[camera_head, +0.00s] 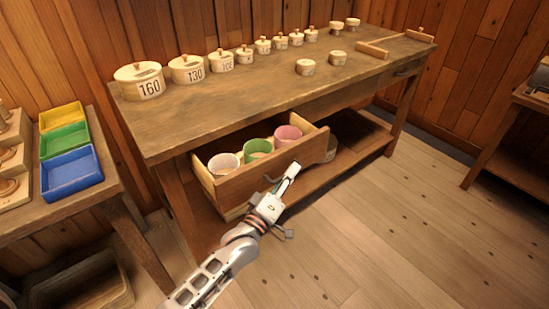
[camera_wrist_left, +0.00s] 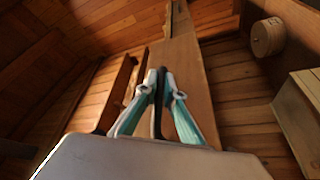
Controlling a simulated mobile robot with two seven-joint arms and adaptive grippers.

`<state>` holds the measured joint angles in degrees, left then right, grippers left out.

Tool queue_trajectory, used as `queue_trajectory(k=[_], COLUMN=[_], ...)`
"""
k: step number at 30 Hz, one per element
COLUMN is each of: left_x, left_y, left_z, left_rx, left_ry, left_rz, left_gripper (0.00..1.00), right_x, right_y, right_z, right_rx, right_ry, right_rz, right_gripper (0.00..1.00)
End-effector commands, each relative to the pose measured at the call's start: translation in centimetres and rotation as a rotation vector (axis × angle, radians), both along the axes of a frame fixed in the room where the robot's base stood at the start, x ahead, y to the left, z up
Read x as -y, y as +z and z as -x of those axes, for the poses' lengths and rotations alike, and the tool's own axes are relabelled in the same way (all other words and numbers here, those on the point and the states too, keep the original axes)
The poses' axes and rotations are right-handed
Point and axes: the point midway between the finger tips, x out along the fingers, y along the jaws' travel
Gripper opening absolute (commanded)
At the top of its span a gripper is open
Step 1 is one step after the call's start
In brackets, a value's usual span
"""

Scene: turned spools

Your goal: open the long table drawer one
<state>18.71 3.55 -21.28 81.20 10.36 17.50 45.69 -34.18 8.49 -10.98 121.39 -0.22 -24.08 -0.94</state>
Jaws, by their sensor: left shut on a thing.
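The long table (camera_head: 205,128) stands against the plank wall. Its left drawer (camera_head: 262,184) is pulled out and shows a white, a green and a pink cup-like container (camera_head: 287,134) inside. My left gripper (camera_head: 284,182) is at the drawer's front panel, shut on the dark drawer handle (camera_head: 270,179). In the left wrist view the two fingers (camera_wrist_left: 161,95) close around the dark handle bar, with the wooden drawer front beyond. My right gripper is in neither view.
Several round lidded boxes marked with numbers, such as the 160 one (camera_head: 139,80), stand on the tabletop. A side table at left holds yellow, green and blue trays (camera_head: 70,173). A lower shelf (camera_head: 340,160) lies under the table. The plank floor (camera_head: 400,220) at right is clear.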

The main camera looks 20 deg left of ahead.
Motion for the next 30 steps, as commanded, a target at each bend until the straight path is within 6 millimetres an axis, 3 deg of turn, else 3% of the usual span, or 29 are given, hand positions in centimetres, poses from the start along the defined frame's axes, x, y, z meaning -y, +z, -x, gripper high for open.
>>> queue_trajectory(k=[6,12,19,30], left_x=[4.1,6.6,7.9,8.2], left_y=[0.3,0.2,0.0,-0.1], left_z=[3.2,5.1,6.2,6.4], left_rx=[0.001,0.001,0.000,0.000], left_ry=[-0.001,0.000,0.001,0.001], left_rz=[0.003,0.001,0.001,0.000], left_gripper=[0.00,0.00,0.00,0.00], right_x=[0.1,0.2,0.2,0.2], right_y=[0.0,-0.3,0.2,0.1], right_z=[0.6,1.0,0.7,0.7], right_rx=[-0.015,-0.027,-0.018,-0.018], right_ry=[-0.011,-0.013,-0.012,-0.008], right_rz=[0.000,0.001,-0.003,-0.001], right_gripper=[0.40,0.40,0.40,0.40])
